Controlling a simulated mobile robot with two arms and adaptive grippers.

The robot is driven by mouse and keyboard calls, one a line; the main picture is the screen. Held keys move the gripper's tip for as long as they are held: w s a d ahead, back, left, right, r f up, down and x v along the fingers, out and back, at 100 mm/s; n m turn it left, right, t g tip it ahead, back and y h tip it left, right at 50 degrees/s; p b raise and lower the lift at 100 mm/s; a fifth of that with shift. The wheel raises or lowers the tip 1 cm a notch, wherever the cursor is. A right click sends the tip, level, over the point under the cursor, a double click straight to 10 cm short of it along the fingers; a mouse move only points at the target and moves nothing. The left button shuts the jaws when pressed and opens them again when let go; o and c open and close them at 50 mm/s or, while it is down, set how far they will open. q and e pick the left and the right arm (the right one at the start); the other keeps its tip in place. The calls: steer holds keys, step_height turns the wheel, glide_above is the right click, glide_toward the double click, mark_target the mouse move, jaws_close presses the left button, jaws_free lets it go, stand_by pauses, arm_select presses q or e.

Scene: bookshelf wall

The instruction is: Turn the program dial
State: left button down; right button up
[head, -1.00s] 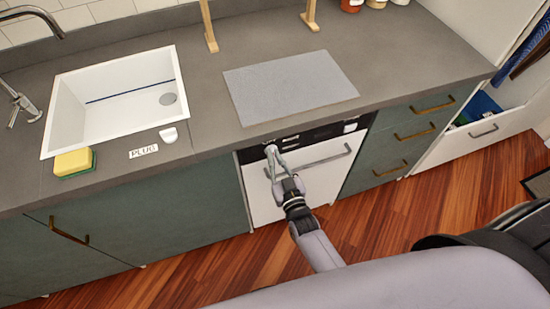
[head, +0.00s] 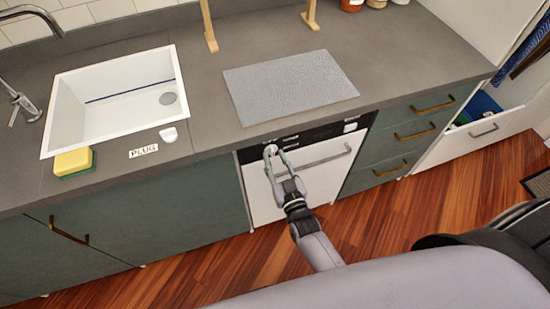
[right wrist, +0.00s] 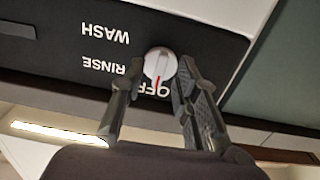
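The program dial (right wrist: 160,64) is a round white knob with a red mark on the dishwasher's black control panel (right wrist: 190,18). In the right wrist view the red mark points toward the word OFF; RINSE and WASH are printed further round, upside down. In the head view the dial (head: 270,149) is small, at the panel's left end. My right gripper (right wrist: 161,68) is open, with one finger on each side of the dial; I cannot tell if either touches it. It also shows in the head view (head: 275,154), in front of the panel. My left gripper is out of view.
The white dishwasher front (head: 308,182) has a bar handle (head: 325,158) just below the panel. The counter above holds a grey mat (head: 290,85), a sink (head: 115,100) and a sponge (head: 73,163). An open drawer (head: 480,135) is at far right. The wooden floor looks clear.

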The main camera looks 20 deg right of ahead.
steer(key=s, duration=1.1)
steer(key=shift+s+d, duration=0.2)
steer(key=shift+s, duration=0.05)
steer(key=s+f+n+g+y, duration=0.1)
steer(key=s+f+g, duration=0.35)
steer(key=f, duration=0.75)
steer(key=s+f+g, duration=0.4)
steer(key=s+f, duration=0.1)
steer(key=f, duration=0.6)
steer(key=s+d+f+g, duration=0.4)
steer(key=s+f, duration=0.2)
steer(key=s, duration=0.4)
steer(key=s+d+f+g+h, duration=0.1)
steer(key=s+d+f+g, duration=0.3)
steer(key=s+f, duration=0.3)
steer(key=s, duration=0.4)
steer(key=shift+s+f+n+h, duration=0.2)
steer(key=shift+f+n+h, duration=0.1)
steer(key=shift+n, duration=0.1)
steer(key=shift+g, duration=0.25)
